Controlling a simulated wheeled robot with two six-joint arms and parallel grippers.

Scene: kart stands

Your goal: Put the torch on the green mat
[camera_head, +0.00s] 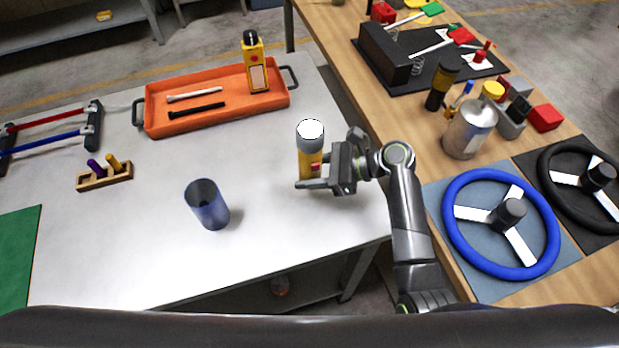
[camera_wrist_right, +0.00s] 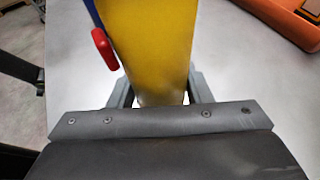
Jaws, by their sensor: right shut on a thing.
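The torch (camera_head: 310,154) has a yellow body, a grey head with a white lens on top and a red button. It stands upright near the white table's right side. My right gripper (camera_head: 312,180) is shut on its lower body, coming from the right. In the right wrist view the yellow torch body (camera_wrist_right: 155,45) sits between the fingers, with the red button on its left. I cannot tell whether its base touches the table. The green mat (camera_head: 18,258) lies at the table's left edge, partly cut off by the frame, and looks bare. My left gripper is not in view.
A blue cup (camera_head: 208,205) stands on the white table between torch and mat. A wooden holder with pegs (camera_head: 104,178) is further left. An orange tray (camera_head: 218,98) with tools and a yellow device (camera_head: 254,62) lies behind. A wooden bench with steering wheels (camera_head: 500,225) is on the right.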

